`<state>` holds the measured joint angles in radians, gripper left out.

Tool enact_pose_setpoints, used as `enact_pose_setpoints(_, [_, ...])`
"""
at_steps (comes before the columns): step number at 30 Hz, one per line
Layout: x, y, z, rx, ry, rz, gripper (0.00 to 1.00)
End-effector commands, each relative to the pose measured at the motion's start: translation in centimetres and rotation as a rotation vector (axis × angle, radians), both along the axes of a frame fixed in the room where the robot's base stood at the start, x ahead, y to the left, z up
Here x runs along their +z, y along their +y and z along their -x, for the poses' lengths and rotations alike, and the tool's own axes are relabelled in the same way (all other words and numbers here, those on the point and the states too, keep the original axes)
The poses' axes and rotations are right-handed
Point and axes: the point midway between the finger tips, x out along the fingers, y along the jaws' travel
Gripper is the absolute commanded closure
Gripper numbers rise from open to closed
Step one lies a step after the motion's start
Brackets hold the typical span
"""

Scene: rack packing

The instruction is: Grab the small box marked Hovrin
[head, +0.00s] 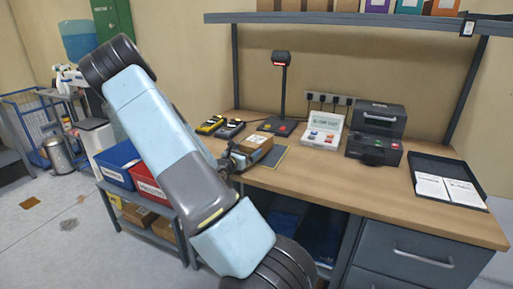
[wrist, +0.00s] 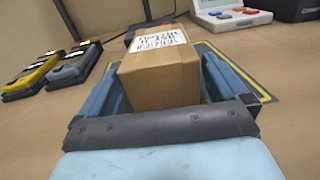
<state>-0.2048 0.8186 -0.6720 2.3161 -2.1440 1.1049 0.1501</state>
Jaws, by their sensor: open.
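A small brown cardboard box (wrist: 162,73) with a white label on top sits on the desk in the wrist view. The label's print is too blurred to read, so I cannot tell whether it says Hovrin. The box also shows in the head view (head: 256,143), partly behind my arm. My gripper (wrist: 165,80) is open, with one blue-grey finger on each side of the box. The box's lower edges are hidden by the fingers and palm; I cannot tell whether either finger touches it.
A yellow-edged mat (head: 277,158) lies beneath the box area. Yellow and black handheld devices (head: 211,125) lie left of it.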

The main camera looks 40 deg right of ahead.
Motion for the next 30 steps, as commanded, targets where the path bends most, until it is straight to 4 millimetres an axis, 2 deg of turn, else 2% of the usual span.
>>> enact_pose_setpoints(12, [0.0, -4.5, -1.2, -0.003, -0.002, 0.002, 0.0])
enact_pose_setpoints(20, [0.0, -4.9, -1.4, -0.002, -0.001, 0.001, 0.0])
enact_pose_setpoints(30, [0.0, -4.9, -1.4, -0.002, -0.001, 0.001, 0.32])
